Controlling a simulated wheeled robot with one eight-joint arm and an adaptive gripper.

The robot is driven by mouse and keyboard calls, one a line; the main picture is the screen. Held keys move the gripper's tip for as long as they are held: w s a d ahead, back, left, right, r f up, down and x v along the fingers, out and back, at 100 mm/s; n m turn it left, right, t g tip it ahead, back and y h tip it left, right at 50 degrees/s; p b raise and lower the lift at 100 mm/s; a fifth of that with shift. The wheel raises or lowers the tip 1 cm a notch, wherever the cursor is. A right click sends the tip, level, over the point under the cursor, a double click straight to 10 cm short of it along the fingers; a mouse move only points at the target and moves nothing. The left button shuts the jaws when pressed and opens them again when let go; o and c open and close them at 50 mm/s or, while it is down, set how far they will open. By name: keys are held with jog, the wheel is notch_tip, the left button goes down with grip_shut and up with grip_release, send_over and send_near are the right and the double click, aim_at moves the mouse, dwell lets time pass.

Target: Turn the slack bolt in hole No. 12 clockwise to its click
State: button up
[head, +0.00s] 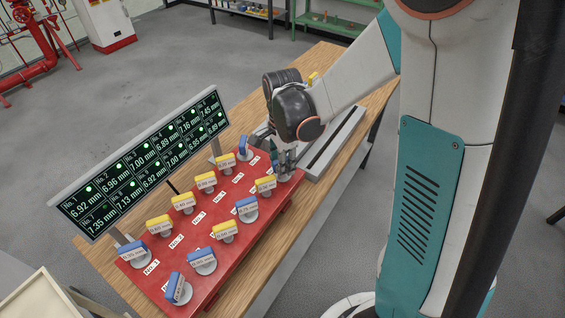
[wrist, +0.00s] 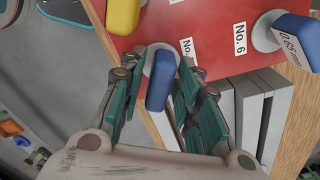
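In the wrist view a bolt with a blue bar head (wrist: 160,82) stands in the red plate (wrist: 208,22). It is between the teal fingers of my gripper (wrist: 163,66), one on each side. A gap shows at the left finger; on the right I cannot tell whether they touch. The label beside it reads "No." with its number hidden. Its place at the plate's far right end fits hole No. 12. In the head view my gripper (head: 284,160) is low over that end of the red plate (head: 205,222) and hides most of this bolt.
Two rows of yellow- and blue-headed bolts stand on the plate. The No. 6 blue bolt (wrist: 292,38) and a yellow bolt (head: 265,185) are close to my gripper. A display board (head: 145,165) with millimetre readings stands behind. A grey rail (head: 335,143) lies on the wooden table (head: 318,60).

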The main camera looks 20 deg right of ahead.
jog(key=shift+r, duration=0.1)
notch_tip(320, 180, up, 9)
jog(key=p, duration=0.6)
